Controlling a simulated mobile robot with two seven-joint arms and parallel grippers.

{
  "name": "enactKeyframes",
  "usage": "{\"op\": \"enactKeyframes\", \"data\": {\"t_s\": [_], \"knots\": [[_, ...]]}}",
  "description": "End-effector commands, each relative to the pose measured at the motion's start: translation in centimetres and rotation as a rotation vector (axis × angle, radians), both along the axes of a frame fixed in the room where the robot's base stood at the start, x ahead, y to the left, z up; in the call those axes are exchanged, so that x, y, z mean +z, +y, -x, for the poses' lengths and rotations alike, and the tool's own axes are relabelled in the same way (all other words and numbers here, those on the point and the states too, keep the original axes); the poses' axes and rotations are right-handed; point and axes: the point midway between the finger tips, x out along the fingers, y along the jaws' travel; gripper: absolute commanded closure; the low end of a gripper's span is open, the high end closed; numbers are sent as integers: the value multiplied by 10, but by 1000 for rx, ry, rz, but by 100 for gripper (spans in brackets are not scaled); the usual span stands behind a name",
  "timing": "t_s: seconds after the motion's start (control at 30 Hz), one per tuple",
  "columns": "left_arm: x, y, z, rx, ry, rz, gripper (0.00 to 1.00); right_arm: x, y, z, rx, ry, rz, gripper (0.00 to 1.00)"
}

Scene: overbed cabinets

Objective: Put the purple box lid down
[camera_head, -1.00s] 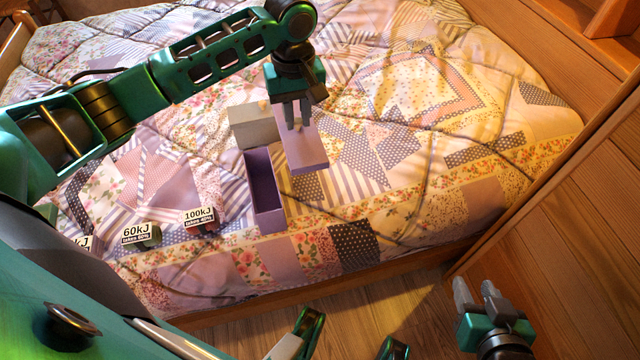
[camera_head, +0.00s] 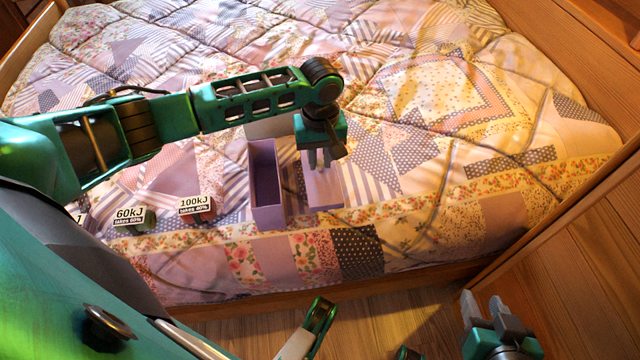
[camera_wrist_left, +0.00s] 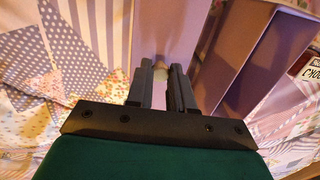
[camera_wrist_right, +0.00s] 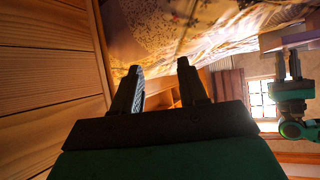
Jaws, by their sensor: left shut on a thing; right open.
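The light purple lid (camera_head: 322,192) is just right of the open purple box (camera_head: 266,188), low over the bed. I cannot tell whether it touches the quilt. My left gripper (camera_head: 319,160) points down and is shut on the lid's small knob, which shows between the fingers in the left wrist view (camera_wrist_left: 160,68). There the lid (camera_wrist_left: 150,25) lies beyond the fingertips, and the box (camera_wrist_left: 245,65) stands to its right. The box is upright with its top open. My right gripper (camera_head: 482,305) is open and empty over the floor; its spread fingers also show in the right wrist view (camera_wrist_right: 160,82).
A pale grey box (camera_head: 268,128) stands behind the purple box, partly hidden by my left arm. The quilt (camera_head: 440,190) right of the lid is clear. A wooden panel (camera_head: 575,270) borders the right.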

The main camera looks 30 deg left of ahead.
Motion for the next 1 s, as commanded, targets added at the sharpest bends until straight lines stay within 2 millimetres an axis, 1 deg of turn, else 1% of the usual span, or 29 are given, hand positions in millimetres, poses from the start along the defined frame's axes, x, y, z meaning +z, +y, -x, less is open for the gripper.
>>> {"op": "enactKeyframes", "data": {"t_s": [0.03, 0.1, 0.27, 0.37, 0.5, 0.57, 0.63, 0.73, 0.97, 1.0], "knots": [[-15, 0, 0, 0, 1, 0, 100, -8, 1, 0, 2, 3, -2, 57], [-25, 0, 0, 1, 0, 0, 100, -9, 2, 1, 5, 7, -4, 57], [-35, 0, 0, 0, -1, 0, 100, -3, 5, -2, 8, -2, -12, 57], [-43, 0, 0, 1, 0, 0, 100, -5, 6, -3, 8, -5, -15, 57], [-67, 0, 0, 0, 1, -1, 100, -15, 8, -3, 12, 6, -15, 57], [-74, 0, 0, 0, 0, 0, 100, -16, 9, -3, 15, 6, -16, 57], [-78, 0, 0, -1, -1, 0, 100, -13, 10, -4, 17, 2, -19, 57], [-76, 0, 0, -1, -1, 0, 100, -9, 12, -6, 19, -1, -21, 57], [-79, 0, 0, 0, -1, 1, 100, -8, 12, -6, 19, -3, -22, 57], [-79, 0, 0, 0, -1, 0, 77, -8, 12, -6, 19, -4, -22, 57]]}}
